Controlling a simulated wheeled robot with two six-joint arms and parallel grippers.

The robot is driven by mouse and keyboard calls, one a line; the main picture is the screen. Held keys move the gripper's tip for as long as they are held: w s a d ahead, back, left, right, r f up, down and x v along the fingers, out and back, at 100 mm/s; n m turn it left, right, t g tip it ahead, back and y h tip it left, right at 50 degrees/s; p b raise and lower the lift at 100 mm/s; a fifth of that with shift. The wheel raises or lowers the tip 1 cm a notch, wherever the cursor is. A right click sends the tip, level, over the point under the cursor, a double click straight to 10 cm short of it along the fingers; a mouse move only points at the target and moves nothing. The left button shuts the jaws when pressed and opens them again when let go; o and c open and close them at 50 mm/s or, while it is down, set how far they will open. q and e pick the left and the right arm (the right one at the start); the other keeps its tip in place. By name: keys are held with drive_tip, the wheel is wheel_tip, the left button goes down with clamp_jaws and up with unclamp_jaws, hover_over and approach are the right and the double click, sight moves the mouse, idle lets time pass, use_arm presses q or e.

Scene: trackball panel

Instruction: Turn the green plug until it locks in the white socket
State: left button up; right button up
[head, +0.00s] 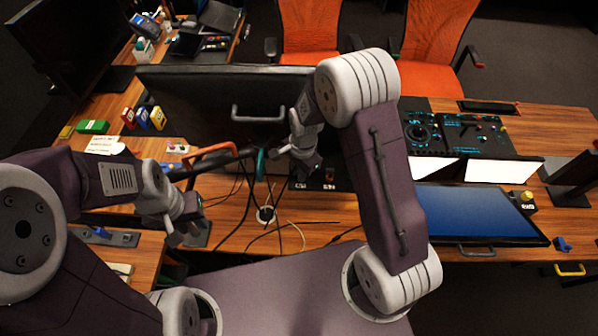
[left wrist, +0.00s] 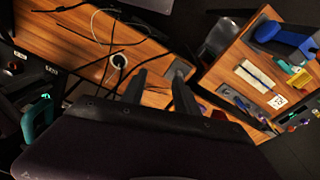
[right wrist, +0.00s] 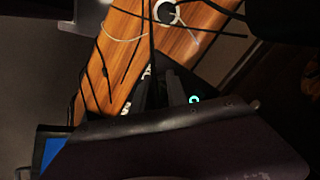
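I cannot single out a green plug with certainty. A teal-green ring-shaped piece (head: 261,163) stands on the desk just left of my right gripper. A teal piece (left wrist: 38,118) also shows at the left of the left wrist view. A white round fitting with a dark centre (head: 266,214) lies on the desk among cables; it also shows in the left wrist view (left wrist: 120,61) and the right wrist view (right wrist: 165,12). My left gripper (head: 190,228) is open and empty, left of the white fitting. My right gripper (head: 303,172) is above it; its dark fingers blend into the background.
Loose cables (head: 291,236) run around the white fitting. A large dark monitor (head: 185,90) stands behind. A blue screen (head: 473,212) and a black control panel (head: 460,133) are at the right. A small green box (head: 92,127) lies at the left.

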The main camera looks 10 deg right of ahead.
drive_tip(key=o, duration=0.5)
drive_tip(key=shift+s, duration=0.1)
drive_tip(key=shift+w, duration=0.2)
drive_tip(key=r, duration=0.7)
drive_tip(key=shift+s+d+r+b, duration=0.2)
drive_tip(key=shift+s+b, duration=0.1)
drive_tip(key=shift+b, duration=0.1)
drive_tip(key=s+d+r+n+t, duration=0.2)
drive_tip(key=s+d+n, duration=0.5)
drive_tip(key=s+n, duration=0.45)
drive_tip(key=shift+n+g, duration=0.25)
drive_tip(key=shift+g, duration=0.55)
drive_tip(key=f+b, duration=0.1)
drive_tip(key=s+f+b, duration=0.1)
drive_tip(key=f+b, duration=0.1)
drive_tip(key=a+f+b, duration=0.1)
drive_tip(key=f, duration=0.1)
drive_tip(key=shift+s+f, duration=0.25)
drive_tip(key=shift+s, duration=0.1)
